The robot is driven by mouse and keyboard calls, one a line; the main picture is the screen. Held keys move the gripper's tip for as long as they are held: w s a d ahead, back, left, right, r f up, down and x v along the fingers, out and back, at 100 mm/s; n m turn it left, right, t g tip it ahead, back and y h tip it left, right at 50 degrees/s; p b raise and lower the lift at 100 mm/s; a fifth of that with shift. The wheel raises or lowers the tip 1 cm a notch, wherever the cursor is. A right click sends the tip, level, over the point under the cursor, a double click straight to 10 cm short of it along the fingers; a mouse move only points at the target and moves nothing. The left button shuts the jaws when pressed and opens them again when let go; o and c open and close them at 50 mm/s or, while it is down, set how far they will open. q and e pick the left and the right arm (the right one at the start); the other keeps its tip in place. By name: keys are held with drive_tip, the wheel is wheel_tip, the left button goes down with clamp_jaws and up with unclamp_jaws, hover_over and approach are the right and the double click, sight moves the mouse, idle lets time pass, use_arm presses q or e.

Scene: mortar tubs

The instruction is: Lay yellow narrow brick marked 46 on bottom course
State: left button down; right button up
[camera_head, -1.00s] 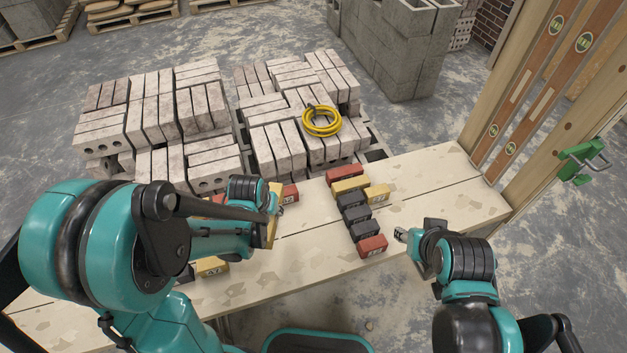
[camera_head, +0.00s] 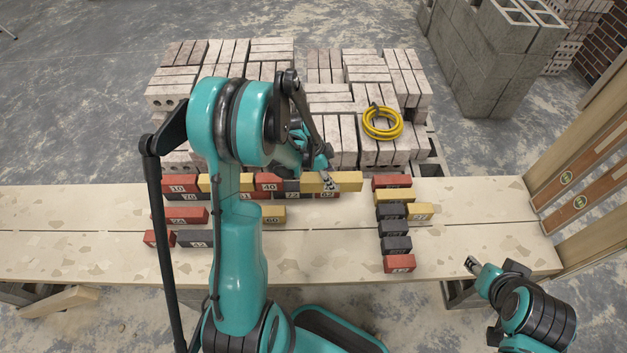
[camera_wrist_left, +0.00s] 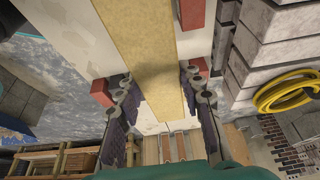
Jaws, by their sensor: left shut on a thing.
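My left gripper (camera_head: 328,181) is shut on a long yellow brick (camera_head: 347,182) at the right end of the rear brick row. The brick lies level, in line with that row; whether it rests on anything is unclear. In the left wrist view the yellow brick (camera_wrist_left: 145,50) runs between both fingers; no number is readable on it. To its left stand a red brick marked 40 (camera_head: 268,181) and a yellow brick (camera_head: 225,183), with dark and red bricks below, one dark brick marked 72 (camera_head: 292,196).
A column of red, yellow and dark bricks (camera_head: 394,228) stands to the right on the pale table (camera_head: 470,240). Loose bricks lie in front of the row, including a yellow one marked 60 (camera_head: 272,214). Pallets of blocks with a yellow hose (camera_head: 382,124) stand behind.

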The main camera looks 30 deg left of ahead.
use_arm(q)
drive_tip(key=w+a+f+b, duration=0.3)
drive_tip(key=a+f+b, duration=0.1)
drive_tip(key=a+f, duration=0.4)
drive_tip(key=shift+a+f, duration=0.15)
drive_tip(key=shift+f, duration=0.55)
drive_tip(key=shift+w, duration=0.1)
drive_tip(key=c, duration=1)
unclamp_jaws()
drive_tip(key=shift+f, duration=0.1)
